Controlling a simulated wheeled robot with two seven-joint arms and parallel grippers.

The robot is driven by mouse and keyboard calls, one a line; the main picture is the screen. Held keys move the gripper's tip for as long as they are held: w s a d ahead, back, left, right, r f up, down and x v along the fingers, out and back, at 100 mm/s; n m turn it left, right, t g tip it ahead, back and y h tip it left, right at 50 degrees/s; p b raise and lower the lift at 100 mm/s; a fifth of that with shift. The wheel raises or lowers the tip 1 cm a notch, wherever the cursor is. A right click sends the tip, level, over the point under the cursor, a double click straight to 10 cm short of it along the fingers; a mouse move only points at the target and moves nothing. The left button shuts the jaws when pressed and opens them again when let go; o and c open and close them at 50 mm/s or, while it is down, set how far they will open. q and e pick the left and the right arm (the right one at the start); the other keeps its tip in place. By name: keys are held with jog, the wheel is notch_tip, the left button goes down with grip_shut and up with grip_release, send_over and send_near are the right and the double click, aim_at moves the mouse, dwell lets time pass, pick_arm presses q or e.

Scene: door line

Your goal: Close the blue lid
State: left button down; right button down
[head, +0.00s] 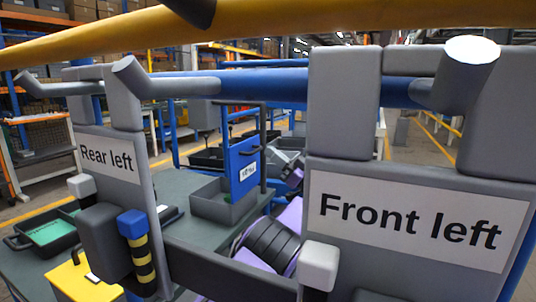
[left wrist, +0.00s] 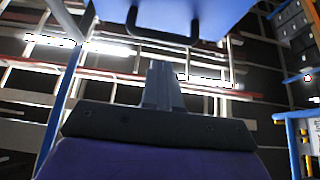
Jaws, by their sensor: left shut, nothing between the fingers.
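The blue lid (head: 242,178) stands upright, open, at the right side of a grey bin (head: 211,204) in the head view. It carries a white label. In the left wrist view the blue lid (left wrist: 198,8) fills the top, with a dark handle (left wrist: 160,40) along its lower edge. My left gripper (head: 291,170) is just right of the lid in the head view, partly hidden behind the front door panel. Its fingers show shut and empty in the left wrist view (left wrist: 164,68), below the handle. I cannot tell whether they touch the lid. My right gripper is not in view.
Hanging grey door panels marked "Rear left" (head: 107,155) and "Front left" (head: 405,219) stand close in front. A yellow bar (head: 330,17) crosses above. A dark tray with a green item (head: 50,230) and a yellow box (head: 85,282) are at left. The grey-green tabletop (head: 180,182) has clear room.

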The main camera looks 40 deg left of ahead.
pick_arm(q)
jog(key=shift+s+a+f, duration=0.15)
jog(key=shift+a, duration=0.35)
jog(key=shift+s+a+f, duration=0.1)
jog(key=shift+s+a, duration=0.05)
jog(key=shift+a, duration=0.35)
jog(key=shift+a, duration=0.1)
